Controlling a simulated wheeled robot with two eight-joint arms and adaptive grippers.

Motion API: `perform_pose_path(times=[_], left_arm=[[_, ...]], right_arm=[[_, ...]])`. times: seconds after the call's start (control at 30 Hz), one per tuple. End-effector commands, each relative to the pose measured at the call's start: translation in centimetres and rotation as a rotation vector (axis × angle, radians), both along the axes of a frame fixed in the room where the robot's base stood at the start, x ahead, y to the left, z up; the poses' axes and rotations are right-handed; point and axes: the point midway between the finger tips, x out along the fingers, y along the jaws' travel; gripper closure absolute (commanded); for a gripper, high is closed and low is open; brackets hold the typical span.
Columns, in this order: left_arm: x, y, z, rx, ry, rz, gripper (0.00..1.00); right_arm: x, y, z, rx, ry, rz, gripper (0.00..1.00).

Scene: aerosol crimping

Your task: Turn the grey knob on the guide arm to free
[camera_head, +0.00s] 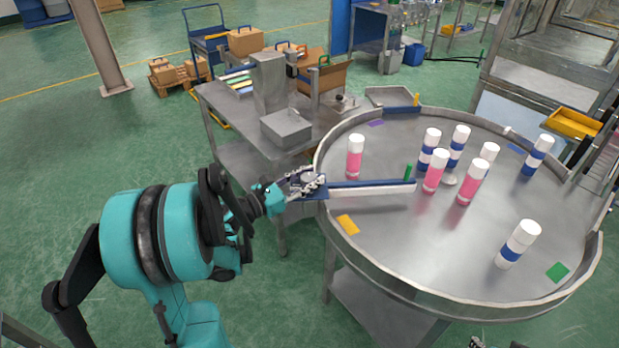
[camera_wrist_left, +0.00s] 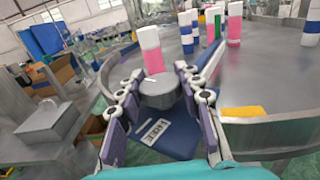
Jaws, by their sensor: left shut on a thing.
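The guide arm (camera_head: 370,188) is a blue and steel bar reaching from the rim over the round table. Its grey knob (camera_wrist_left: 160,92) is a short round cylinder on the blue plate (camera_wrist_left: 178,143) in the left wrist view. A light mark shows on the knob's top. A white label (camera_wrist_left: 155,131) reading FREE lies in front of the knob. My left gripper (camera_head: 312,182) is at the arm's outer end, its fingers (camera_wrist_left: 160,96) on both sides of the knob and shut on it. In the head view the gripper mostly hides the knob. Only a small part of what may be my right gripper (camera_head: 477,343) shows.
Several pink and blue cans with white caps stand on the round steel table (camera_head: 400,245); one pink can (camera_head: 355,158) is just behind the guide arm. A steel side table (camera_head: 225,120) with a metal box (camera_head: 286,128) stands to the left. The table's front middle is clear.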

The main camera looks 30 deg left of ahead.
Motion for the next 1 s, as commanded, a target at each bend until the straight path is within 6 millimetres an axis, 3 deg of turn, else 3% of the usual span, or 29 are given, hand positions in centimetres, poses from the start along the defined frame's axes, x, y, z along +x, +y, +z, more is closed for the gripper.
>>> perform_pose_path(times=[0.37,1.0], left_arm=[[0.0,-0.2,0.0,0.0,0.0,0.192,0.94],[0.2,-0.4,-0.1,0.0,0.0,0.786,0.94]], right_arm=[[0.0,0.0,-0.3,0.0,0.0,0.0,0.6],[0.0,0.0,-1.2,0.0,0.0,0.0,0.6]])
